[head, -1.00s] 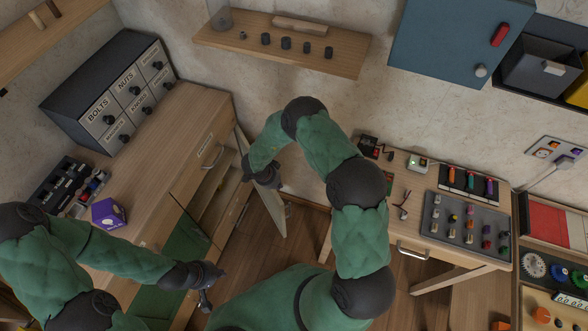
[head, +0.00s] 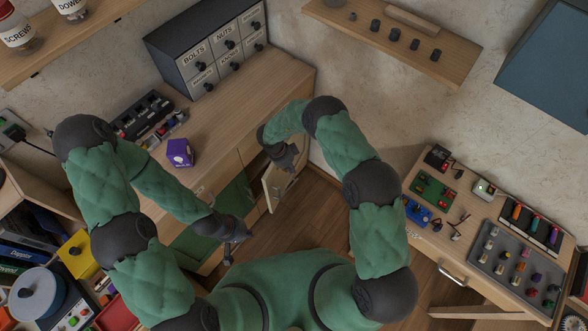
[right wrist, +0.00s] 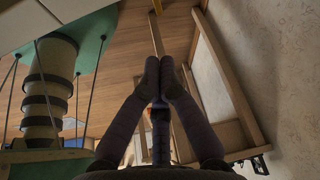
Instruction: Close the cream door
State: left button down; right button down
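The cream door (head: 273,187) stands ajar at the right end of the wooden workbench cabinet in the head view. My right gripper (head: 284,160) is at its upper part and hides some of it; I cannot tell whether they touch. In the right wrist view, the right gripper's fingertips (right wrist: 159,66) are together, with nothing clearly seen between them. My left gripper (head: 228,256) hangs in front of the green cabinet front, away from the cream door. Its finger opening is too small to tell.
The workbench (head: 215,115) carries a label-drawer cabinet (head: 215,52) and a purple box (head: 180,152). A second table (head: 445,215) with small parts stands at the right. Wooden floor (head: 310,215) lies open between them.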

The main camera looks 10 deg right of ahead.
jog(key=shift+r, duration=0.1)
dwell(0.3)
notch_tip(320, 180, up, 10)
dwell(0.5)
jog(key=s+d+f+n+t, duration=0.3)
jog(key=d+f+n+t, duration=0.25)
jog(key=d+n, duration=0.35)
jog(key=s+a+n+g+y, duration=0.1)
jog(key=s+a+n+y, duration=0.1)
jog(key=s, duration=0.5)
jog(key=s+a+n+g+y, duration=0.1)
jog(key=s+a+n+y, duration=0.2)
jog(key=s+n, duration=0.2)
jog(key=s+a+n+g+y+b, duration=0.1)
jog(key=s+a+n+y, duration=0.1)
jog(key=s, duration=0.7)
jog(key=shift+a+n+g+y, duration=0.3)
jog(key=shift+a+n+g, duration=0.05)
jog(key=shift+a+n, duration=0.55)
